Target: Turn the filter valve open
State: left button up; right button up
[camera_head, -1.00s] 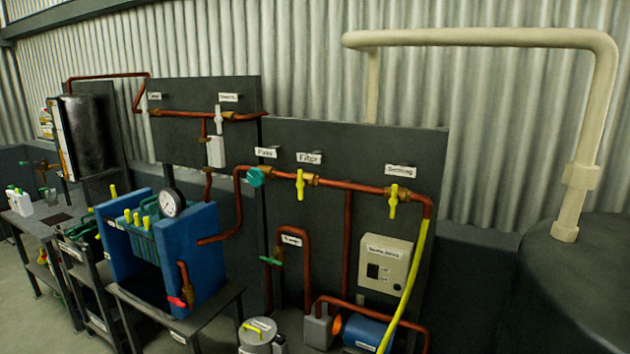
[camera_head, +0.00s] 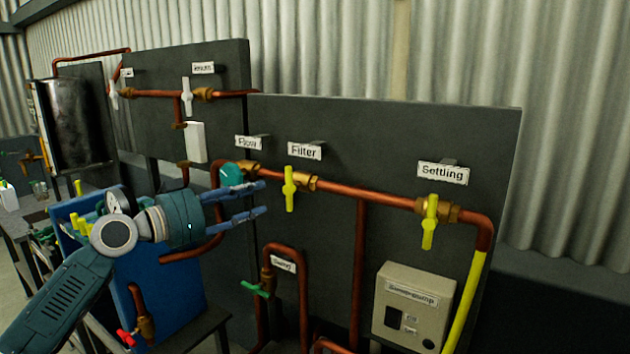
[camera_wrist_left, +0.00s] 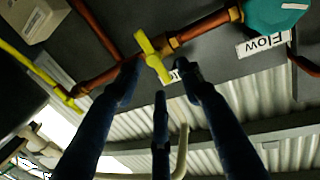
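The filter valve (camera_head: 289,188) is a yellow handle on a copper pipe, under the "Filter" label (camera_head: 304,151). Its handle stands upright, across the pipe. My left gripper (camera_head: 262,198) is open and empty, just left of the handle, with its fingers pointing right toward it. In the left wrist view the yellow handle (camera_wrist_left: 152,56) shows just beyond the spread fingertips (camera_wrist_left: 158,76); I see no clear contact. My right gripper is not in view.
The yellow settling valve (camera_head: 429,222) is farther right on the same pipe (camera_head: 365,193). A beige switch box (camera_head: 412,305) is mounted lower on the dark panel. A green-handled valve (camera_head: 256,289) is below.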

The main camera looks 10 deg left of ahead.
aim_at(288, 179)
pick_arm(q)
jog(key=shift+m+h, duration=0.3)
jog(key=shift+h, duration=0.1)
jog(key=w+d+r+p, duration=0.1)
jog(key=w+d, duration=0.1)
jog(key=w+d+r+p, duration=0.1)
jog(key=d+r+p, duration=0.1)
jog(key=shift+w+d, duration=0.25)
jog(key=shift+w, duration=0.15)
jog(key=x, duration=0.3)
jog(key=shift+f+p, duration=0.2)
jog(key=shift+p, duration=0.2)
jog(key=shift+w+d+f, duration=0.1)
jog(key=shift+w+d, duration=0.25)
jog(key=shift+w, duration=0.3)
grip_shut()
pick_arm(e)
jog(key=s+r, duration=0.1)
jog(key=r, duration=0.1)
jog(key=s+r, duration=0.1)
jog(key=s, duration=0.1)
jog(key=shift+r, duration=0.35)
